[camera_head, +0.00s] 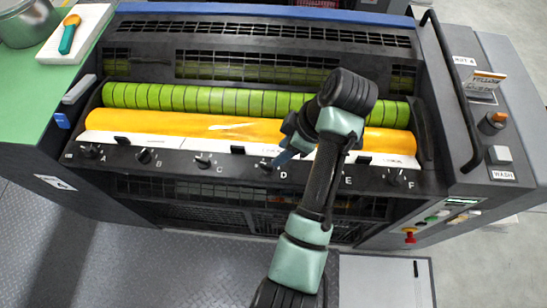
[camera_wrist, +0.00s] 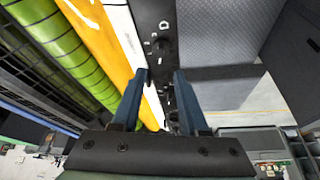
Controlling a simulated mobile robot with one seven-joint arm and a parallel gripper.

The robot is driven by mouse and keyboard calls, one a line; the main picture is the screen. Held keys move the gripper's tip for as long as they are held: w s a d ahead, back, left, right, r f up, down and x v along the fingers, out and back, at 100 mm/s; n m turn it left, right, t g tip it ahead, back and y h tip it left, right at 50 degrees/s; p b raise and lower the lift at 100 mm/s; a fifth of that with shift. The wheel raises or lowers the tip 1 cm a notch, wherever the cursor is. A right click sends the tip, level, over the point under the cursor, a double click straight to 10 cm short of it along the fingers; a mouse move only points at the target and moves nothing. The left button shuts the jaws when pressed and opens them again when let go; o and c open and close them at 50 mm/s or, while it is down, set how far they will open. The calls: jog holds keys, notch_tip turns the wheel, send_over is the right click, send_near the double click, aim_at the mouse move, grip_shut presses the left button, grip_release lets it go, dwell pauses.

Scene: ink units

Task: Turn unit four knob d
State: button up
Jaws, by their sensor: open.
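Unit four is the large dark press, with a "UNIT 4" label (camera_head: 464,60) on its right side. Knob d (camera_head: 265,164) is a small black knob on the dark front strip, left of the white letter D. My gripper (camera_head: 281,157) is open and empty, its blue fingertips just above and right of this knob. In the wrist view, the two blue fingers (camera_wrist: 160,75) stand apart over the strip. A dark knob (camera_wrist: 163,47) shows beyond the tips, with a small white letter above it. I cannot tell whether the fingers touch anything.
Knob C (camera_head: 203,161) is to the left and knob F (camera_head: 394,177) to the right on the same strip. The yellow roller (camera_head: 180,122) and green roller (camera_head: 200,98) lie behind. A dark handrail (camera_head: 455,95) stands at the right. Grey floor in front is clear.

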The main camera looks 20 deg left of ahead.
jog(key=p+v, duration=0.2)
jog(key=v, duration=0.2)
jog(key=shift+d+r+p, duration=0.1)
jog(key=shift+r+p, duration=0.2)
jog(key=shift+p, duration=0.05)
jog(key=w+d+r+m+t+b, duration=0.1)
jog(key=w+r+m+t, duration=0.3)
jog(key=r, duration=0.4)
jog(key=w+d+r+m+t+h+b, duration=0.1)
jog(key=w+r+m+t, duration=0.1)
jog(key=w+r+t, duration=0.4)
jog(key=w+d+r+m+t+b, duration=0.1)
jog(key=w+r+m+t, duration=0.25)
jog(key=r, duration=0.55)
jog(key=s+d+r+m+t+h, duration=0.1)
jog(key=s+d+r+m+t, duration=0.1)
jog(key=s+r, duration=0.4)
jog(key=s+d+r+m+t+h+b, duration=0.1)
jog(key=s+r+m+t, duration=0.3)
jog(key=r, duration=0.9)
jog(key=s+d+r+m+t+h+b, duration=0.1)
jog(key=s+d+r+m+t, duration=0.1)
jog(key=s+r+t, duration=0.6)
jog(key=shift+s+d+r+m+h, duration=0.35)
jog(key=shift+r+m, duration=0.1)
jog(key=shift+r, duration=0.35)
